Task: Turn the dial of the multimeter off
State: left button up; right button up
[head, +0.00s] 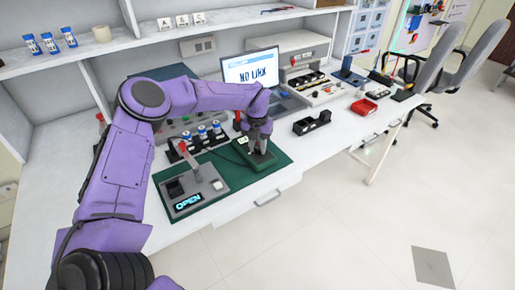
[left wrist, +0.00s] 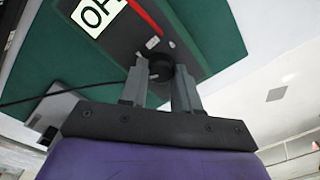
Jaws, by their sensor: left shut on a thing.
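The multimeter (head: 262,162) lies on the green mat (head: 228,167) near the front edge of the bench. In the left wrist view its dark grey body (left wrist: 187,45) has a pale lit display (left wrist: 97,14) with large letters, partly cut off, starting "OP". Its black round dial (left wrist: 160,67) sits between the fingertips of my left gripper (left wrist: 162,78). My left gripper (head: 257,145) points down onto the multimeter in the head view and is shut on the dial, hiding part of it. My right gripper is in neither view.
A grey device (head: 192,190) with a red-handled lever and an "OPEN" display lies left of the multimeter. Blue-white cans (head: 204,134) stand behind it. A laptop (head: 252,70) reads "NO LINK". A black holder (head: 312,123) and a red tray (head: 364,107) sit to the right.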

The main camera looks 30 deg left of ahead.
aim_at(257, 147)
pick_arm(q)
jog(key=shift+w+r, duration=0.1)
dwell(0.4)
jog(key=o, duration=1.1)
jog(key=shift+c, duration=0.2)
notch_tip(257, 147, up, 10)
jog(key=b, duration=0.1)
jog(key=shift+a+r, duration=0.15)
jog(key=shift+a, duration=0.05)
